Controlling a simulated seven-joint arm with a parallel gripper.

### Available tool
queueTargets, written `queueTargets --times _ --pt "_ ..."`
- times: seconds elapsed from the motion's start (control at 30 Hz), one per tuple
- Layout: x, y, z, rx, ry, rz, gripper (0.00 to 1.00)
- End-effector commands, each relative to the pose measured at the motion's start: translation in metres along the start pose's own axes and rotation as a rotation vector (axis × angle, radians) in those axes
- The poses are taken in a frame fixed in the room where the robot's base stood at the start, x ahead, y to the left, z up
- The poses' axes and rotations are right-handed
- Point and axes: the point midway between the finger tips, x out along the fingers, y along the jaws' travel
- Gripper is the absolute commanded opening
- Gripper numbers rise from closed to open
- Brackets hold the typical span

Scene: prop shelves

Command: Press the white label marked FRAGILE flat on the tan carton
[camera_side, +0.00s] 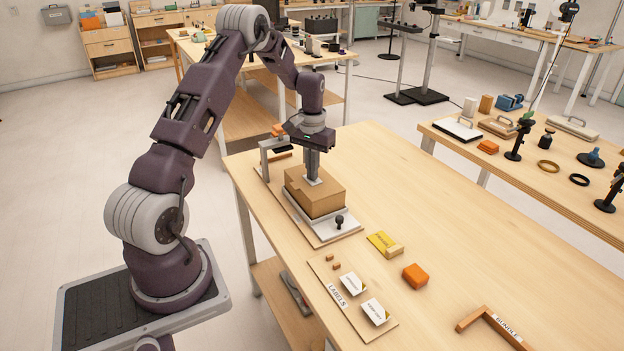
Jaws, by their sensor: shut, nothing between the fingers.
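The tan carton (325,201) stands on a pale plate on the worktable. A small white label (317,182) lies on the carton's top face; its print is too small to read and the fingertips partly cover it. My gripper (313,178) points straight down over the carton, its fingers shut together. The fingertips are at the label, seemingly touching it. I cannot tell whether all the label's edges lie flat.
A grey bracket (265,160) stands close behind the carton, and a black knob (339,221) in front. A board marked LABELS (337,299) holds two white cards. A yellow card (381,241), an orange block (415,275) and a wooden corner piece marked BUNDLE (500,327) lie nearby.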

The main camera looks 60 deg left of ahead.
Motion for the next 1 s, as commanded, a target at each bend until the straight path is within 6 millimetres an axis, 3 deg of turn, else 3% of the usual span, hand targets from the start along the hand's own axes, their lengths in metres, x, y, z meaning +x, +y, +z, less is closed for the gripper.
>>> queueTargets --times 0.37,0.8,1.0 --pt "-0.001 0.0 0.001 0.0 -0.003 0.0 0.0" --pt "-0.044 0.0 0.0 0.0 -0.001 0.0 0.0" --pt "-0.047 0.0 0.0 0.0 -0.001 0.0 0.0"
